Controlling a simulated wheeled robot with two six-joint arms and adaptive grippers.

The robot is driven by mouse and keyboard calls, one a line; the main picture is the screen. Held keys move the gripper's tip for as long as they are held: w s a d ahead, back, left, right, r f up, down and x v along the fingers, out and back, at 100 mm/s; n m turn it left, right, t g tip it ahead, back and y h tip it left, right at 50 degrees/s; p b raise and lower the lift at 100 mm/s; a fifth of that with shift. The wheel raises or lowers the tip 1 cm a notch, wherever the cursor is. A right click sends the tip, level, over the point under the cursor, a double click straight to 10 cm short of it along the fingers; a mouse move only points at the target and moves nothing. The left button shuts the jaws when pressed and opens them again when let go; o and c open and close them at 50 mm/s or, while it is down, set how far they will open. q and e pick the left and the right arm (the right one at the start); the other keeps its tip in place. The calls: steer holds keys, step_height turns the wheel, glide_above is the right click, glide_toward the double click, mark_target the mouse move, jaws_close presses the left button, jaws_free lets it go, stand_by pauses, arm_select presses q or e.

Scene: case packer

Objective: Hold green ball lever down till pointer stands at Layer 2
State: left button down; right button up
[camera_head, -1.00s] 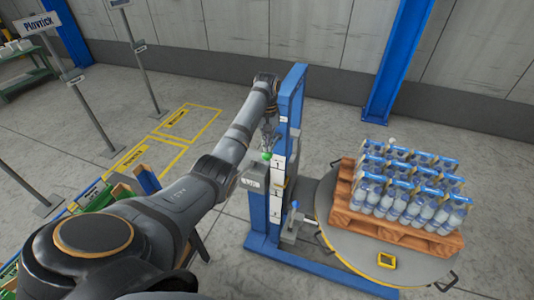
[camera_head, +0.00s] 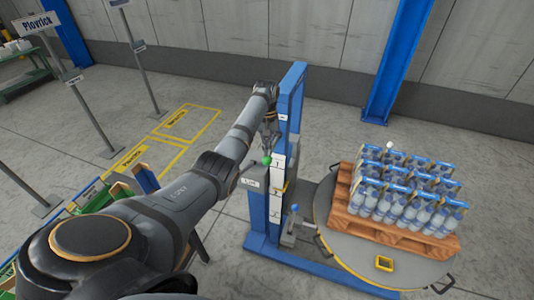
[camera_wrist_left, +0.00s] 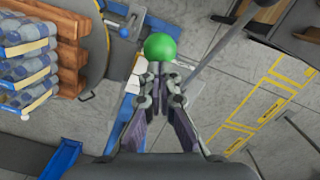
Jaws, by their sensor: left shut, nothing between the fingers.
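The green ball (camera_head: 267,160) of the lever sits at the left side of the blue column (camera_head: 291,110). My left gripper (camera_head: 268,143) is shut and empty, pointing down just above the ball. In the left wrist view the ball (camera_wrist_left: 160,46) lies right at the closed fingertips (camera_wrist_left: 163,70); they seem to touch it. White layer labels run down the column, with 1 (camera_head: 277,163) at the top. A small yellow mark, seemingly the pointer (camera_head: 286,186), shows beside the middle label; its exact reading is too small to tell. The lever's arm is mostly hidden. My right gripper is not in view.
A round turntable (camera_head: 384,280) stands right of the column, with a wooden pallet (camera_head: 440,248) of bottle packs on it. A blue-knobbed handle (camera_head: 294,207) is at the column's right. Open floor with yellow markings (camera_head: 190,122) lies left.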

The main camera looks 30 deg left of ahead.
arm_select(q)
steer(key=shift+w+a+r+b, duration=0.15)
steer(key=shift+w+a+b, duration=0.3)
steer(key=shift+w, duration=0.3)
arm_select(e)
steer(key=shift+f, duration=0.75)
arm_select(q)
step_height(320, 180, up, 12)
steer(key=w, duration=0.1)
steer(key=shift+a, duration=0.4)
